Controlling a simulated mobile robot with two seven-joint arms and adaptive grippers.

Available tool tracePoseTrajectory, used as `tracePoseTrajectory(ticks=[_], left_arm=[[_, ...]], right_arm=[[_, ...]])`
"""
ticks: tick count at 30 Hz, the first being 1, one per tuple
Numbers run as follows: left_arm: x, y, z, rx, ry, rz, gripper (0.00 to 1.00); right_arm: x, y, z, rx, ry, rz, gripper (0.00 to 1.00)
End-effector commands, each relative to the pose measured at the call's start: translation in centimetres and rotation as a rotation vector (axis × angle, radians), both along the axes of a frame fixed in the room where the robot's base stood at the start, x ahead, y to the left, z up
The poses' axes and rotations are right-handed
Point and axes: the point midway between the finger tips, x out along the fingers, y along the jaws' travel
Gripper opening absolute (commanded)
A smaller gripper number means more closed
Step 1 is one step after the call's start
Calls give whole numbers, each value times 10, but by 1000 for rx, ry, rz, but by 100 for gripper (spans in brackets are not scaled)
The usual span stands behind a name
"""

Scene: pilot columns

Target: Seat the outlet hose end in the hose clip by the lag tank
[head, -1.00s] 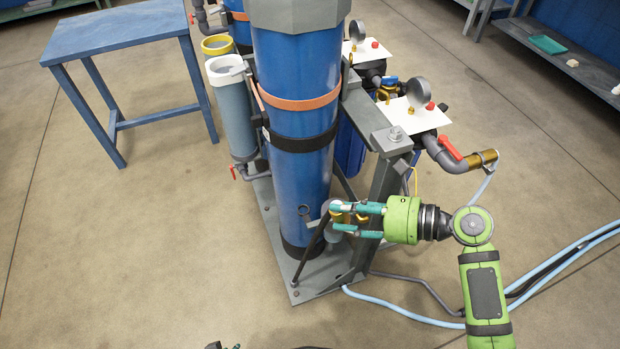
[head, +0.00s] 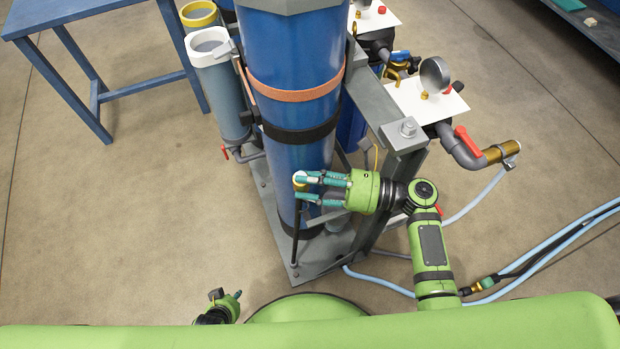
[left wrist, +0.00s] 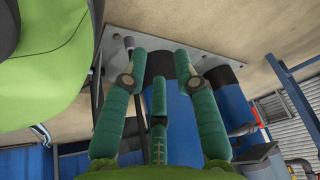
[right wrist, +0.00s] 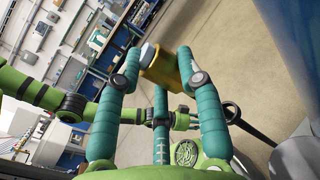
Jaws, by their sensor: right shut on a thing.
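My right gripper (head: 299,187) is shut on the brass hose end (right wrist: 162,70), which has a pale cap. It holds the end in front of the tall blue column (head: 295,60), above the base plate. A thin dark hose or rod (head: 295,235) runs from below the gripper to the plate. A dark ring (right wrist: 232,112), perhaps the hose clip, shows beside the fingers in the right wrist view; its mounting is unclear. The head view does not show the clip clearly. My left gripper (head: 237,296) is open and empty, low in front of the plate; its spread fingers show in its wrist view (left wrist: 157,85).
A grey cylinder (head: 215,85) stands left of the column, with a blue table (head: 90,30) beyond. A steel post (head: 395,170) and gauge panel (head: 425,98) stand to the right. Light blue hoses (head: 540,250) lie on the floor at right. Front left floor is clear.

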Motion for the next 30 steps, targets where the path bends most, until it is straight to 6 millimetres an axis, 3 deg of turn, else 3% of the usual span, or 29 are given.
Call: tracePoseTrajectory(ticks=[17, 18, 23, 30], left_arm=[[-39, 5, 6, 12, 89, 7, 30], [-44, 5, -1, 14, 99, 7, 30], [-40, 4, -7, 11, 85, 6, 30], [-7, -1, -4, -1, 13, 1, 30]], right_arm=[[1, -1, 6, 15, 70, -2, 0], [1, -1, 0, 16, 72, -2, 0], [1, 0, -12, 15, 69, -2, 0], [1, -1, -26, 16, 69, -1, 0]])
